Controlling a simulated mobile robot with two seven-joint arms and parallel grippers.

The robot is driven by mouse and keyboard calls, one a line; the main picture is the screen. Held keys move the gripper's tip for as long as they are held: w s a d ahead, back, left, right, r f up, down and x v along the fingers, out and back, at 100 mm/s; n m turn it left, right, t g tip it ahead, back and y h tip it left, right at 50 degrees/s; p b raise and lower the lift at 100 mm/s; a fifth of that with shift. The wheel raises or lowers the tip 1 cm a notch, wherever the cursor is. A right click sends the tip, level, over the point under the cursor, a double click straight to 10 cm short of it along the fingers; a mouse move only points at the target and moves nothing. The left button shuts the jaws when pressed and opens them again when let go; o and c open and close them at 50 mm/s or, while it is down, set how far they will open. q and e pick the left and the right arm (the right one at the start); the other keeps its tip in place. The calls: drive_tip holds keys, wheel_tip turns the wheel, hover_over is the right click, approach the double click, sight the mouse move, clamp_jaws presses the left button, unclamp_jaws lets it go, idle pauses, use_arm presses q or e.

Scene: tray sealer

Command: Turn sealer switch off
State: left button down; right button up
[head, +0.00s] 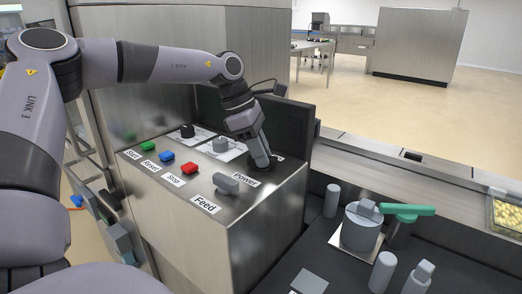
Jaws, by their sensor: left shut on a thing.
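The sealer's control panel (238,200) is a steel box with a sloped top at the middle left. My right gripper is not in view.
Green (148,145), blue (167,156) and red (189,168) buttons line the panel's left side. A black knob (187,131) and a grey knob (220,145) sit behind. A dark screen (285,128) stands behind my gripper. A green-handled valve (408,211) is at right.

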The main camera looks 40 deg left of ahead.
use_arm(q)
drive_tip(key=m+g, duration=0.1)
drive_tip(key=m, duration=0.1)
drive_tip(key=m+g, duration=0.1)
drive_tip(key=m, duration=0.2)
drive_tip(key=shift+w+h, duration=0.1)
drive_tip(key=shift+h, duration=0.3)
drive_tip(key=shift+m, duration=0.3)
drive_tip(key=c, duration=1)
unclamp_jaws()
drive_tip(key=v, duration=0.7)
